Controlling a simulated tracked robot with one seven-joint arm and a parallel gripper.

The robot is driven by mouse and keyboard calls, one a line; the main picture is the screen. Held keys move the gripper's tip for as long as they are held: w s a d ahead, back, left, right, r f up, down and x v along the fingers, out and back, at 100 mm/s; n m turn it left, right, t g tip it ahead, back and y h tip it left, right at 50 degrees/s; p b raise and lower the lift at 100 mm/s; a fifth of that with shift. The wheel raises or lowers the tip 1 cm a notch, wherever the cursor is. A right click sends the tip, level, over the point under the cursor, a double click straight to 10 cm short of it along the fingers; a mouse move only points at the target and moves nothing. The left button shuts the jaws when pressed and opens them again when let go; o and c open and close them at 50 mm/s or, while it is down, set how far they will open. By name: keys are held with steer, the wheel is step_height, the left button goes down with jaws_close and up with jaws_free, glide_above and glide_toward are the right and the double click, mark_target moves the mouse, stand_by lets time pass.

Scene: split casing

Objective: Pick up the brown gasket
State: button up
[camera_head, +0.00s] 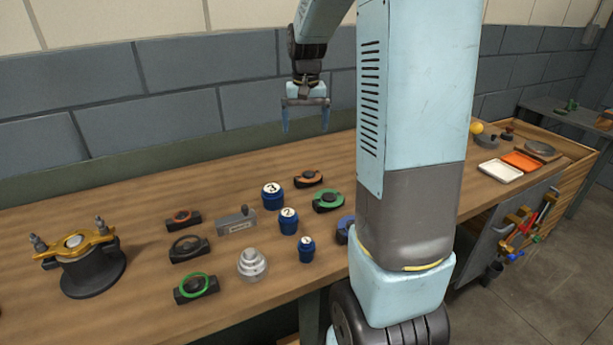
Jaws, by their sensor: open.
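Several dark holders with coloured rings lie on the wooden bench. One near the back carries an orange-brown ring (308,176). I cannot tell for sure which of these is the brown gasket. My gripper (305,124) hangs above the back of the bench, fingers pointing down and spread apart, empty. It is well clear of all the rings.
Green-ringed holders (196,286) (328,199), blue numbered cylinders (272,196), a grey block (236,220) and a stepped metal piece (252,264) stand close by. A casing with a gold flange (76,242) is at left. My column hides part of the bench.

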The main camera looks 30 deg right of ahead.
mark_target(309, 173)
steer(key=shift+m+g, duration=0.3)
steer(key=w+d+f, duration=0.1)
steer(key=f, duration=0.4)
steer(key=w+f, duration=0.1)
steer(key=f, duration=0.5)
steer(key=w+d+f, duration=0.1)
steer(key=f, duration=0.5)
steer(key=shift+w+d+f, duration=0.15)
steer(key=shift+d, duration=0.15)
steer(key=shift+c, duration=0.5)
steer(key=c, duration=0.7)
